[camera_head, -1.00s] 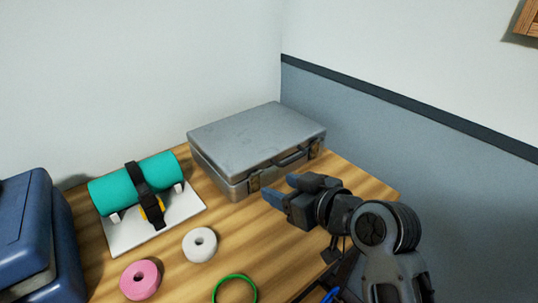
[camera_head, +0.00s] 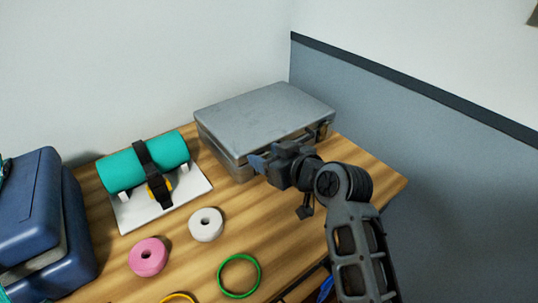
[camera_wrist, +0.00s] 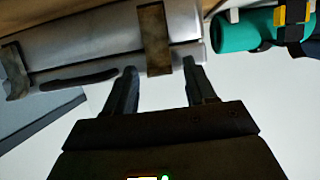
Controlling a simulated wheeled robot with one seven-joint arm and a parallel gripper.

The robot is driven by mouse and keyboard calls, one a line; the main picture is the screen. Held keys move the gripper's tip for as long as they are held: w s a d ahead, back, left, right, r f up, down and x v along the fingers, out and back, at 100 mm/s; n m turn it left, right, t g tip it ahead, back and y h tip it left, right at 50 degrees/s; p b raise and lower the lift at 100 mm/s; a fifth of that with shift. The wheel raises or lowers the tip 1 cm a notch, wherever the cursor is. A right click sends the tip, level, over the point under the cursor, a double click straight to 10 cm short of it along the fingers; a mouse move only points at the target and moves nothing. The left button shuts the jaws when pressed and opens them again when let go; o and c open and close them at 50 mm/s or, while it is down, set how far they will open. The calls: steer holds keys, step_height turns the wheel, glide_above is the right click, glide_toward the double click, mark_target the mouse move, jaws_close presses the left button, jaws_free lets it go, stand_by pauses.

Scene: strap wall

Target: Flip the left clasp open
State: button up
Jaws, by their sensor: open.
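A closed grey metal case (camera_head: 262,115) lies at the back of the wooden table. In the wrist view its front (camera_wrist: 95,40) shows a handle (camera_wrist: 78,80) and two brownish clasps. The left clasp (camera_wrist: 155,38) lies between my open fingers and still looks flat against the case. My gripper (camera_head: 265,157) is at the left part of the case front and covers this clasp in the head view. In the wrist view, my gripper (camera_wrist: 160,68) has one finger on each side of the clasp; contact is unclear. The right clasp (camera_head: 325,130) also shows at the wrist view's left edge (camera_wrist: 15,70).
A teal roll (camera_head: 120,172) with a black strap sits on a white board (camera_head: 135,219) to the left. A white ring (camera_head: 206,225), a pink ring (camera_head: 148,257) and a green hoop (camera_head: 239,275) lie in front. A blue case (camera_head: 35,215) stands far left.

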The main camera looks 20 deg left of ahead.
steer(key=shift+c, duration=0.2)
jaws_close()
stand_by(0.4)
